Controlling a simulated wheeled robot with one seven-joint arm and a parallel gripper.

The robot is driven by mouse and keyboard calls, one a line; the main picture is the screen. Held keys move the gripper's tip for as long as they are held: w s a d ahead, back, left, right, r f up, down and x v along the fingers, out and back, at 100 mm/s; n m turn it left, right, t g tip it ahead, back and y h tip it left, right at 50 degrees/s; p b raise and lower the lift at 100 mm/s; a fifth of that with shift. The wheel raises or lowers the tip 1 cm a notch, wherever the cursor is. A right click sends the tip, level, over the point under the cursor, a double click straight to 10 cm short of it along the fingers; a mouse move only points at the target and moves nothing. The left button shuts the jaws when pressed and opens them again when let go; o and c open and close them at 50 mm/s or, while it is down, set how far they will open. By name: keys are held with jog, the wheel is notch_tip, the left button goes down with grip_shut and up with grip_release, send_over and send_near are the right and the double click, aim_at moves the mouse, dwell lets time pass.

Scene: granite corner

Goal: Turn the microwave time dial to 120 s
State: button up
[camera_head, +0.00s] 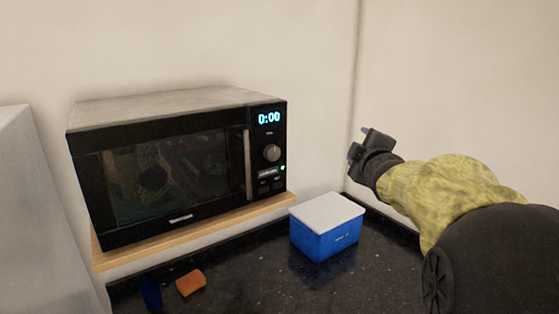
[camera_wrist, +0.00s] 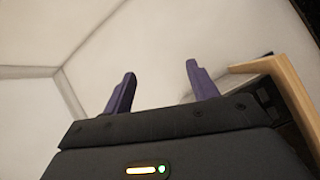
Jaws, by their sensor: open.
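The black microwave (camera_head: 180,165) stands on a wooden shelf in the head view, with its door shut. Its display (camera_head: 269,117) reads 0:00. The round grey time dial (camera_head: 271,153) is on the right-hand panel below the display. A small green light shows under the dial. My gripper (camera_head: 358,142) is in the air to the right of the microwave, apart from the dial. In the wrist view my gripper (camera_wrist: 160,88) has its two purple fingers spread with nothing between them. The dial is not recognisable in the wrist view.
A blue box with a white lid (camera_head: 326,226) sits on the dark granite counter (camera_head: 245,270) below my gripper. An orange object (camera_head: 190,282) and a dark blue object (camera_head: 151,293) lie at the front. The wooden shelf (camera_head: 200,230) juts out under the microwave. Walls meet in a corner behind my gripper.

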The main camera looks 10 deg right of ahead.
aim_at(275, 155)
jog(key=s+a+f+n+y, duration=0.1)
jog(key=s+a+n+y, duration=0.3)
jog(key=n, duration=0.5)
jog(key=s+a+f+n+g+y+b, duration=0.1)
jog(key=s+a+n+y, duration=0.3)
jog(key=n+y, duration=0.4)
jog(key=a+f+n, duration=0.1)
jog(key=n, duration=0.1)
jog(key=shift+s+a+f+n+y, duration=0.15)
jog(key=shift+s+f+n+y, duration=0.05)
jog(key=shift+s+n+y, duration=0.1)
jog(key=shift+w, duration=0.1)
jog(key=p+x, duration=0.7)
jog(key=x, duration=1)
jog(key=shift+w+a+f, duration=0.1)
jog(key=c, duration=1)
